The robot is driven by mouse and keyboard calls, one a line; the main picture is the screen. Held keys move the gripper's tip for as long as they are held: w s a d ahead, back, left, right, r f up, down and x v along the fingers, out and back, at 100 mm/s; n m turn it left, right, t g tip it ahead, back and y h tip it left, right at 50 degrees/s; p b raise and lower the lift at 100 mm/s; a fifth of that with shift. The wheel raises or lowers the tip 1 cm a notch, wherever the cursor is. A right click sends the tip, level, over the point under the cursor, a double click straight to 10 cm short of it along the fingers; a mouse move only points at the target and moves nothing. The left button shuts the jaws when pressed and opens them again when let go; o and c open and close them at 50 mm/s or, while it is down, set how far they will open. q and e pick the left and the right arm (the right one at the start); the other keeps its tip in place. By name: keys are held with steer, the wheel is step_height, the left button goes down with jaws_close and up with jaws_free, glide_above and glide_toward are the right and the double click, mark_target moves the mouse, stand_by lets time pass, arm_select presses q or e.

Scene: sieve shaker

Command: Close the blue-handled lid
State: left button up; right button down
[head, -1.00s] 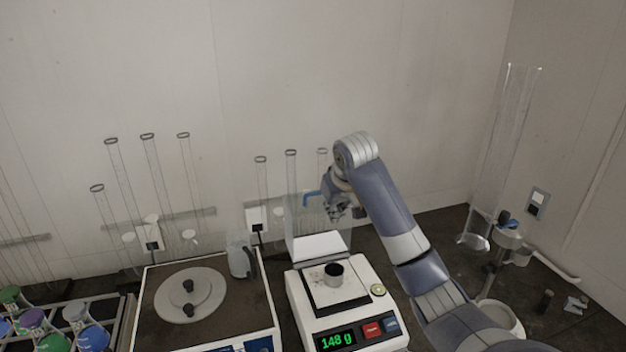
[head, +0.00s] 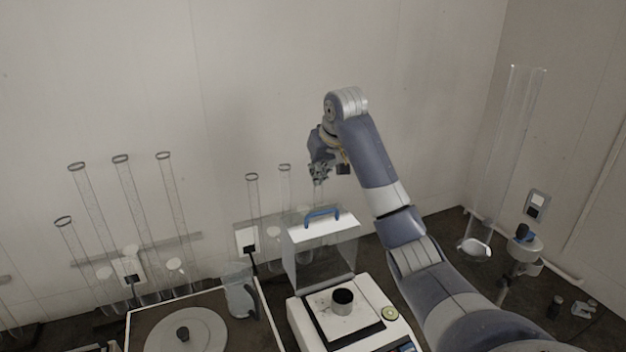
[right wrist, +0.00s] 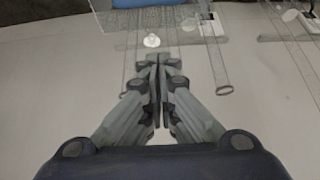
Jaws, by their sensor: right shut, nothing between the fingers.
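The lid (head: 343,230) with the blue handle (head: 322,213) lies flat across the top of the clear box of the balance (head: 305,265). The handle stands up from its upper face. My right gripper (head: 318,178) is shut and empty, a little above the handle and apart from it. In the right wrist view my right gripper (right wrist: 158,85) shows with its fingers together, and part of the blue handle (right wrist: 148,3) shows at the top edge. My left gripper is not in view.
A dark cup (head: 342,298) stands on the balance pan. To the left are a clear jug (head: 240,292) and a device with a round plate (head: 190,335). Tall glass tubes (head: 135,200) stand along the wall. A tall clear tube (head: 505,150) stands at right.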

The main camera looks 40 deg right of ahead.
steer(key=p, duration=0.4)
glide_above(316, 220)
steer(key=w+d, duration=0.1)
steer(key=w, duration=0.3)
step_height(316, 220, down, 8)
steer(key=shift+s+r, duration=0.1)
steer(key=shift+r, duration=0.1)
steer(key=s, duration=0.1)
steer(key=s+p, duration=0.1)
steer(key=s, duration=0.1)
steer(key=shift+a+f, duration=0.1)
steer(key=shift+a, duration=0.25)
steer(key=shift+s+a, duration=0.15)
steer(key=shift+s, duration=0.35)
steer(key=shift+f, duration=0.2)
